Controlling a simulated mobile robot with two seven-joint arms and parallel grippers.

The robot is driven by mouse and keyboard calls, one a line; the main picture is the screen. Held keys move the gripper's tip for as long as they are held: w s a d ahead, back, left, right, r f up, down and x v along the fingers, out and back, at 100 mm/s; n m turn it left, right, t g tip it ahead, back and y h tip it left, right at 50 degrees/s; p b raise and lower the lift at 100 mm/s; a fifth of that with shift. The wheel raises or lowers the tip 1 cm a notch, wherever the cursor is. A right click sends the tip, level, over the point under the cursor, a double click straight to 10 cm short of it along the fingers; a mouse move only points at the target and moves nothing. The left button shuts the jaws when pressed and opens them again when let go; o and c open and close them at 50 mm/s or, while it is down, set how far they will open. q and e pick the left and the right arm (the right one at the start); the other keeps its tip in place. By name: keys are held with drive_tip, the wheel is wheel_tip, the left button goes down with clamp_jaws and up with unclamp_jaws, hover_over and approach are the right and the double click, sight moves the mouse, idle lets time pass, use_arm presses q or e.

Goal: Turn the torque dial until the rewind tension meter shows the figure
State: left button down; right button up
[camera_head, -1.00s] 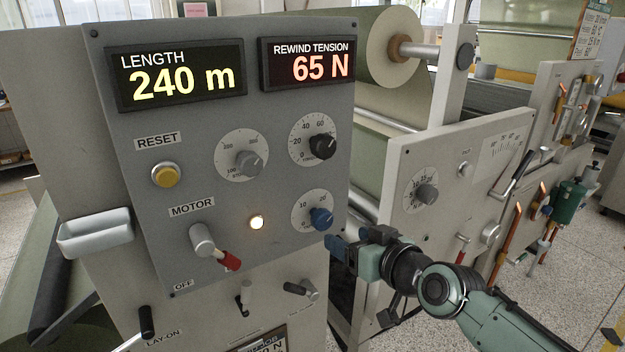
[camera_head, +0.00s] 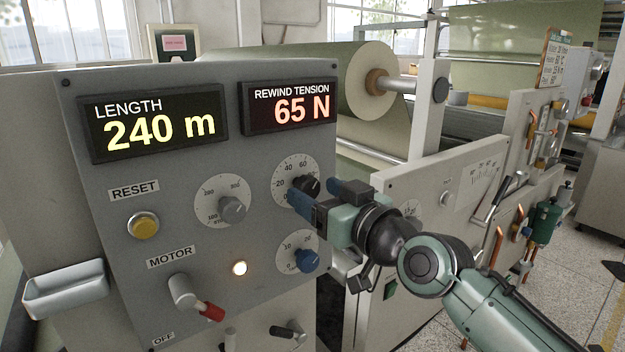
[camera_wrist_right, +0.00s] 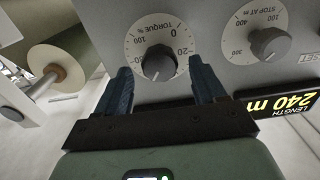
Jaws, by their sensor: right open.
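The torque dial has a black knob (camera_head: 306,187) on a white scale plate, at the upper right of the grey panel in the head view. In the wrist view this knob (camera_wrist_right: 159,66) sits under the word TORQUE, seen upside down. My right gripper (camera_head: 317,194) is at the dial, open, partly covering its plate. In the wrist view its two fingers (camera_wrist_right: 162,80) stand on either side of the knob with gaps, apparently not touching it. The rewind tension meter (camera_head: 289,105) reads 65 N in red. My left gripper is out of view.
A blue knob (camera_head: 306,260) sits just below, and the grey STOP AT knob (camera_head: 232,208) to the left. The length display (camera_head: 153,122) reads 240 m. A lit lamp (camera_head: 239,268), yellow reset button (camera_head: 143,225) and red-tipped motor lever (camera_head: 196,298) share the panel.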

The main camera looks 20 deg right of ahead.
drive_tip(key=shift+p+x, duration=0.45)
drive_tip(key=shift+x, duration=0.7)
drive_tip(key=c, duration=1.1)
drive_tip(key=shift+o, duration=0.2)
drive_tip(key=shift+m, duration=1.2)
drive_tip(key=o, duration=1.1)
drive_tip(key=shift+c, duration=0.2)
drive_tip(key=shift+s, duration=0.1)
